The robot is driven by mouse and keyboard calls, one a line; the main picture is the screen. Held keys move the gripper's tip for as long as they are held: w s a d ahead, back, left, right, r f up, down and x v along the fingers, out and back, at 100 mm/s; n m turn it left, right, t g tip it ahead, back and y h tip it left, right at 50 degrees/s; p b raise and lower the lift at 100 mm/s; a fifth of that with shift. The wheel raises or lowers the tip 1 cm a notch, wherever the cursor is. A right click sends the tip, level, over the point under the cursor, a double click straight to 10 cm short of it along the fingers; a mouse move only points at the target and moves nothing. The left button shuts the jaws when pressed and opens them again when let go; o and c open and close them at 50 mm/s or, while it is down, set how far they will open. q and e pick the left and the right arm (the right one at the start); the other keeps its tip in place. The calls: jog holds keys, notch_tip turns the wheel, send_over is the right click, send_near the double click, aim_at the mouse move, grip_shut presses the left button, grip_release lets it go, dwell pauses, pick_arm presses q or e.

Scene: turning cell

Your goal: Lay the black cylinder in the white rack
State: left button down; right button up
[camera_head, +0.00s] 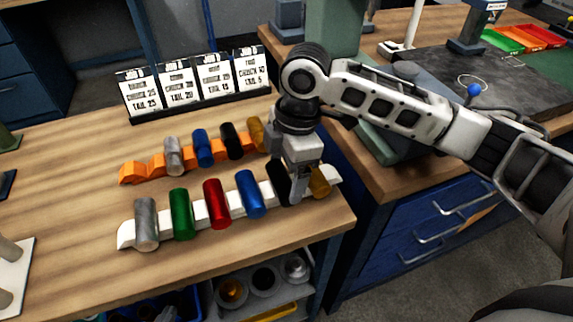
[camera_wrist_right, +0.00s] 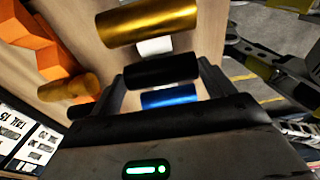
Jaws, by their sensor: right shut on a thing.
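The white rack (camera_head: 126,234) lies along the front of the wooden bench and holds a row of cylinders. My right gripper (camera_head: 292,192) points down over the right part of this rack. It is shut on the black cylinder (camera_head: 278,182), between the blue cylinder (camera_head: 250,194) and the gold cylinder (camera_head: 319,182). In the right wrist view the black cylinder (camera_wrist_right: 160,71) lies between the two fingers, in line with its neighbours. The gripper hides part of it, and I cannot tell whether it rests fully on the rack. My left gripper is not in view.
Behind, an orange rack (camera_head: 130,173) holds several cylinders, including another black one (camera_head: 231,141). Job cards (camera_head: 179,83) stand at the back. Grey (camera_head: 146,224), green (camera_head: 181,213) and red (camera_head: 217,203) cylinders fill the white rack's left part.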

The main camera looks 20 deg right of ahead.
dwell(0.5)
jog(key=o, duration=1.5)
jog(key=shift+f, duration=0.1)
jog(key=shift+c, duration=0.2)
jog(key=shift+f, duration=0.15)
notch_tip(320, 180, up, 16)
jog(key=d, duration=0.2)
jog(key=shift+d+p, duration=0.15)
jog(key=shift+p, duration=0.2)
